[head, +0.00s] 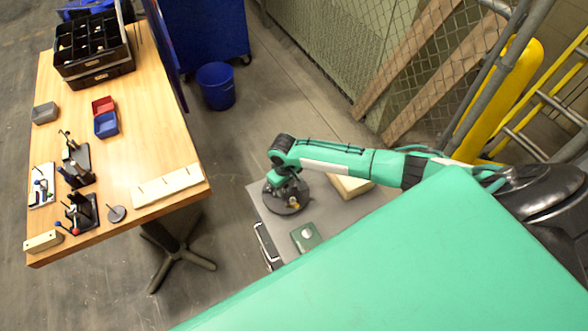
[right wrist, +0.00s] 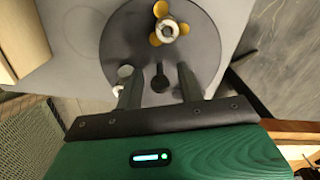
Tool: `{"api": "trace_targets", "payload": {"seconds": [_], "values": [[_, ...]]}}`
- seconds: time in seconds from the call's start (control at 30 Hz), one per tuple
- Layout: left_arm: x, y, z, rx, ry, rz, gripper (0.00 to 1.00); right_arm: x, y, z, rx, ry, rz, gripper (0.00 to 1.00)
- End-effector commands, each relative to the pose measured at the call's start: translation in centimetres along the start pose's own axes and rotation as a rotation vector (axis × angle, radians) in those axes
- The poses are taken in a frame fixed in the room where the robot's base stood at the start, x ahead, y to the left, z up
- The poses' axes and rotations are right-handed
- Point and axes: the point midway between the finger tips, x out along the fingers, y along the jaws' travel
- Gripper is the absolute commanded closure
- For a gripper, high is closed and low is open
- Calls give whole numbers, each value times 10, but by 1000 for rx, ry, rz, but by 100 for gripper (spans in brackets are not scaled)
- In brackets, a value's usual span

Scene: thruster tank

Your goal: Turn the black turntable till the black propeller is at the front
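The black turntable (head: 283,208) is a round dark disc on a grey table, and it fills the upper middle of the right wrist view (right wrist: 95,25). A brass propeller (right wrist: 165,30) with a silver hub stands on it. A small silver-white part (right wrist: 123,76) shows beside the left finger. A small dark upright piece (right wrist: 160,82) is between my fingers; I cannot tell whether it is the black propeller or a peg. My right gripper (right wrist: 159,90) is open over the disc, its fingers apart on either side of that piece with visible gaps. My left gripper is not in view.
A pale wooden block (head: 350,187) lies right of the turntable. A green box with a white knob (head: 306,237) is at the grey table's (head: 262,205) front. A wooden workbench (head: 150,110) with trays and fixtures stands left; a blue bin (head: 216,86) is behind.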

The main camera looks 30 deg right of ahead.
Motion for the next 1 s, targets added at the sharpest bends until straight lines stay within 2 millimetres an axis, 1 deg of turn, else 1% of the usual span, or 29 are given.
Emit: {"api": "trace_targets", "payload": {"seconds": [0.13, 0.27, 1.0], "values": [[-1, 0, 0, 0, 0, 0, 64, -1, 0, 0, 1, 0, 0, 62], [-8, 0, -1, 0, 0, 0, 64, -8, 0, 0, 1, 0, 0, 62], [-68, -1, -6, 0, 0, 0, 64, -69, 0, 0, 1, 1, 0, 62]]}}
